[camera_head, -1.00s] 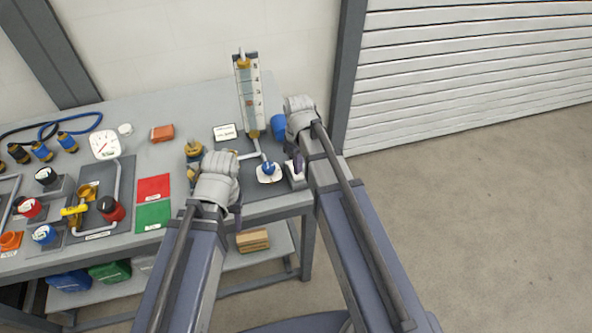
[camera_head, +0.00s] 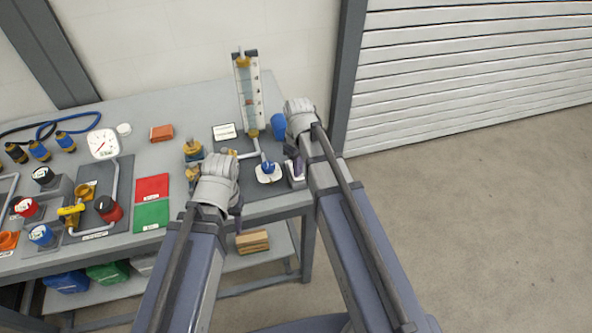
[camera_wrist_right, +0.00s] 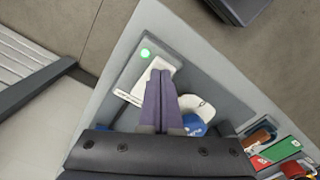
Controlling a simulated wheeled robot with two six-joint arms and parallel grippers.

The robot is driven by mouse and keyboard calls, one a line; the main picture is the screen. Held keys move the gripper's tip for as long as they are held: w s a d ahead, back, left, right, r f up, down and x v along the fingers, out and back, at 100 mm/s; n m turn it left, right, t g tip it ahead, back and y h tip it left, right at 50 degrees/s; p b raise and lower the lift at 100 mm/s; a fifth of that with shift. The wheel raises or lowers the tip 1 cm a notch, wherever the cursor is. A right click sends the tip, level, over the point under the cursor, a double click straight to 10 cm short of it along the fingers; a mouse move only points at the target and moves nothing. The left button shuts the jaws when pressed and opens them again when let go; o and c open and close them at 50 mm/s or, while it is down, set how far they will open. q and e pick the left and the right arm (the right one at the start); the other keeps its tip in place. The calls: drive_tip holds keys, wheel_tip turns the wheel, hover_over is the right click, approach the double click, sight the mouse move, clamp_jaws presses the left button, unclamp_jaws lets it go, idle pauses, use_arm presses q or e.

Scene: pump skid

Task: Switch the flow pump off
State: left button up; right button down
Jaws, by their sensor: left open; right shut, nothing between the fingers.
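A pale switch box (camera_head: 298,183) stands at the bench's right front corner. In the right wrist view it is a grey panel with a white part (camera_wrist_right: 158,75), a label and a green lamp (camera_wrist_right: 145,53) that looks lit. My right gripper (camera_head: 297,166) is shut and empty. Its purple fingers (camera_wrist_right: 159,84) overlap the white part and hide some of it; I cannot tell whether they touch. My left gripper (camera_head: 238,208) is open, near the bench's front edge, left of the box. A clear flow tube (camera_head: 250,95) stands upright behind.
A blue knob on a white plate (camera_head: 268,172) sits just left of the box. A blue cylinder (camera_head: 278,126) stands behind my right wrist. Red (camera_head: 152,188) and green (camera_head: 152,215) mats, a gauge (camera_head: 103,144) and valves fill the left. The floor to the right is clear.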

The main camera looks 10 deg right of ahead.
drive_tip(key=shift+f, duration=0.2)
wheel_tip(320, 180, up, 7)
drive_tip(key=p, duration=0.7)
drive_tip(key=shift+r, duration=0.1)
idle(0.3)
drive_tip(key=shift+s+a, duration=0.25)
drive_tip(key=s+a+m+h, duration=0.1)
drive_tip(key=s+a+m, duration=0.1)
drive_tip(key=s+a, duration=0.8)
drive_tip(key=s, duration=0.4)
drive_tip(key=shift+m, duration=0.3)
